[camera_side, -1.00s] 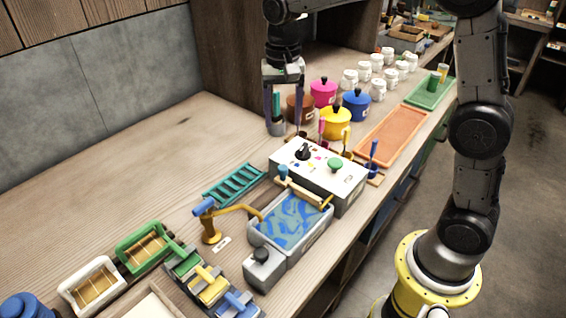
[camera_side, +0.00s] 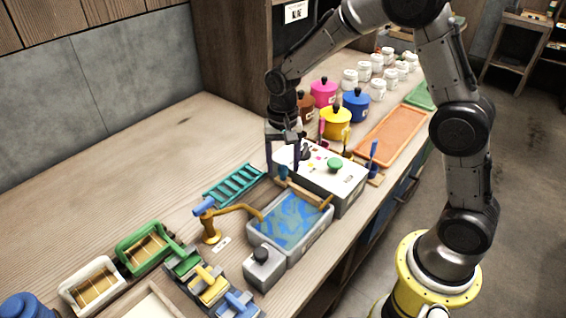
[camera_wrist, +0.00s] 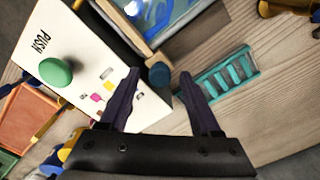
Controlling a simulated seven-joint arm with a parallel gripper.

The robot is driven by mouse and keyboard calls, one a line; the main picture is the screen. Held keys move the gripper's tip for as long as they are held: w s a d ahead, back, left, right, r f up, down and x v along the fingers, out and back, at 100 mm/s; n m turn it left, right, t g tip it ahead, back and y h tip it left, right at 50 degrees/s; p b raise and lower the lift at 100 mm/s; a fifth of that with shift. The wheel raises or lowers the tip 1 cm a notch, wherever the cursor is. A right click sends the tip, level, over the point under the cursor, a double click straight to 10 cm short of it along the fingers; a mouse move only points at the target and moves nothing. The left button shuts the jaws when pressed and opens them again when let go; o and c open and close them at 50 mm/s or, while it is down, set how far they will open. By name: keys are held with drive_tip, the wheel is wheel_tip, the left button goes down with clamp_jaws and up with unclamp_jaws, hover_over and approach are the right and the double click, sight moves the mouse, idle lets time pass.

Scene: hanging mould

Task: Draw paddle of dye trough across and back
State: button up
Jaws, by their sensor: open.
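The dye trough (camera_side: 290,222) is a grey basin with blue marbled liquid, in the middle of the side view; part of its liquid (camera_wrist: 160,18) shows at the top of the wrist view. The paddle is a wooden bar (camera_side: 308,195) along the trough's far end, with a blue knob (camera_side: 283,173) at its left end. In the wrist view the knob (camera_wrist: 160,74) appears between the fingertips of my gripper (camera_wrist: 159,80). My gripper (camera_side: 283,164) is open, pointing down at the knob. Whether the fingers touch it I cannot tell.
A white control box (camera_side: 345,178) with a green button (camera_side: 335,165) stands right behind the trough. A teal rack (camera_side: 234,185) and a brass tap (camera_side: 211,228) lie to its left. A grey box (camera_side: 263,268) with a dark knob stands at its near end.

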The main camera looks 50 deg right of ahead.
clamp_jaws()
idle(0.4)
idle(1.1)
